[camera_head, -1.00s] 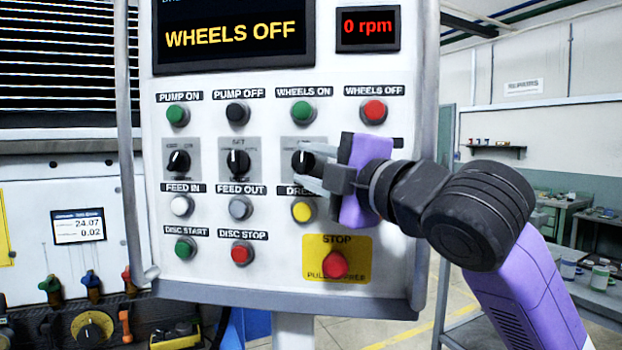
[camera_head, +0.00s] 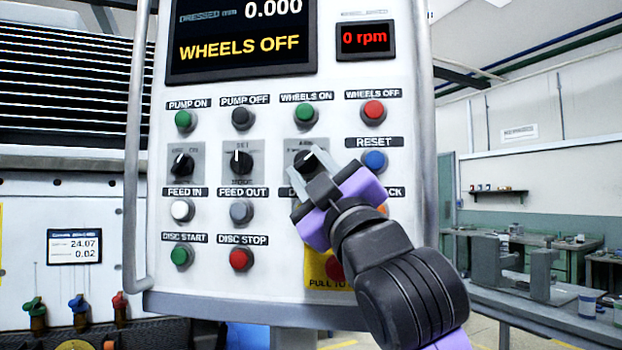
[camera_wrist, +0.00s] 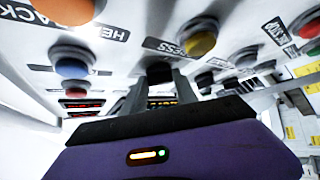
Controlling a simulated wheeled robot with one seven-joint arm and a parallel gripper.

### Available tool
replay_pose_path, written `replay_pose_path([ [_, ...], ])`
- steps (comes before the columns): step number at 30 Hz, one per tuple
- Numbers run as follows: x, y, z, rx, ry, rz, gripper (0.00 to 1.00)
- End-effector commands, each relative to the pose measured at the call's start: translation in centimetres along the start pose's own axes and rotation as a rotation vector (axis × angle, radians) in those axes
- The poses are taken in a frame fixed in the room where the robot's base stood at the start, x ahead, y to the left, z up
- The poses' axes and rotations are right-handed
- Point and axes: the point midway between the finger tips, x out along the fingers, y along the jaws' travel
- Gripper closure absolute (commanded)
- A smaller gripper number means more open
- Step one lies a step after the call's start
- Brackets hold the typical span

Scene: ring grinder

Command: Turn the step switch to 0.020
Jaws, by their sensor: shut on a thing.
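Three black rotary switches sit in a row on the white control panel: a left switch (camera_head: 182,164), a middle switch (camera_head: 238,162) and a right switch (camera_head: 301,157). Their labels are too small or too covered to tell which is the step switch. My gripper (camera_head: 316,163) comes in from the lower right, tilted, and is shut on the right switch's knob. In the wrist view the dark knob (camera_wrist: 160,72) sits between the two fingers of my gripper (camera_wrist: 160,84). The gripper and fingers hide much of this switch and its scale.
The blue reset button (camera_head: 374,162) is close right of my gripper. The yellow button shows in the wrist view (camera_wrist: 200,44). The red stop button (camera_head: 336,268) is partly behind my wrist. A grey side handle (camera_head: 136,150) runs along the panel's left edge.

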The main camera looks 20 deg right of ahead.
Motion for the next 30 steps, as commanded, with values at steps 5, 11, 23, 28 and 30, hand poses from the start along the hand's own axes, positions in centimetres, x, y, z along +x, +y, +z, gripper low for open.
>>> replay_pose_path([
  [5,-0.06,-0.31,0.14,0.022,-0.003,0.016,1.00],
  [11,-0.02,-0.26,0.13,0.025,-0.003,0.019,1.00],
  [23,0.00,-0.18,0.07,0.024,-0.002,0.020,0.44],
  [28,0.01,-0.12,0.04,0.023,-0.001,0.021,0.44],
  [30,-0.08,-0.12,0.04,0.023,-0.001,0.022,0.44],
])
